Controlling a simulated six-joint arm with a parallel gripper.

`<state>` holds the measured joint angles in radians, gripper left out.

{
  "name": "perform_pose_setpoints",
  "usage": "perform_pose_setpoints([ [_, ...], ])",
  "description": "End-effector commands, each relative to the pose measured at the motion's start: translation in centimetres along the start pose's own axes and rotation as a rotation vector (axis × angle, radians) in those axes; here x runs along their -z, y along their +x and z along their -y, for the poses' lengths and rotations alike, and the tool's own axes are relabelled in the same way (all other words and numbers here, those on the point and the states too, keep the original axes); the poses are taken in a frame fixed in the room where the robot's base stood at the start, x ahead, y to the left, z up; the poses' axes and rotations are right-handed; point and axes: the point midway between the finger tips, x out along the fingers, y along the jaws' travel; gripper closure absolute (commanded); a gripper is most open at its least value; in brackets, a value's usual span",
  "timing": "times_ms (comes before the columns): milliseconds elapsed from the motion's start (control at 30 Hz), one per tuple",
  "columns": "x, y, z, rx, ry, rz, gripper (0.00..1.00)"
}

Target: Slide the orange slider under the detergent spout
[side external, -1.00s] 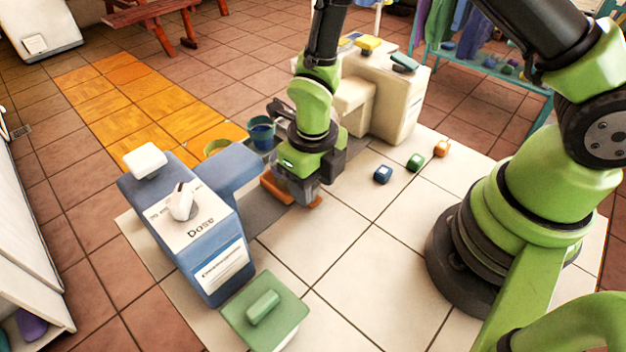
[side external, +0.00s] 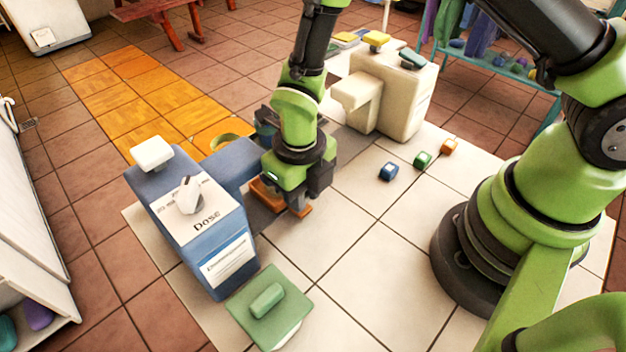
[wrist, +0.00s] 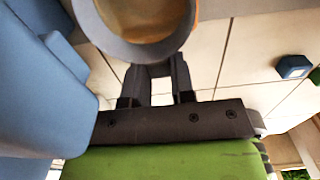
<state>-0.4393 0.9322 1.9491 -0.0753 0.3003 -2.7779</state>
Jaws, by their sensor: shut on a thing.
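The orange slider (side external: 267,193) shows in part in the side view, on the dark track just right of the blue dispenser (side external: 205,220) marked "Dose". The dispenser's blue spout (side external: 232,160) juts right toward the slider. My gripper (side external: 294,207) points down and is shut on the slider; my wrist hides much of it. In the wrist view the fingers (wrist: 161,88) stand close together, and their tips are hidden behind a grey-rimmed round cup (wrist: 135,42). The blue dispenser (wrist: 35,90) fills the left side there, close to my gripper.
A cream dispenser (side external: 400,100) stands behind to the right. Blue (side external: 388,172), green (side external: 422,160) and orange (side external: 449,146) small blocks lie on the tiles. A green block with a handle (side external: 268,310) sits in front. The middle tiles are clear.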

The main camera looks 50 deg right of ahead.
Motion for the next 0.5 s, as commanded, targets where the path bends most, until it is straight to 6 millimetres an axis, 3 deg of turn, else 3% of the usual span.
perform_pose_setpoints([
  [200,0.0,-0.05,0.0,0.0,0.0,0.001,1.0],
  [233,0.0,-0.05,0.0,0.0,0.0,0.001,0.72],
  [300,0.0,-0.05,0.0,0.0,0.0,0.001,0.56],
  [333,0.01,-0.05,0.01,0.0,0.0,0.001,0.51],
  [500,0.02,-0.03,0.03,0.0,0.0,0.0,0.51],
])
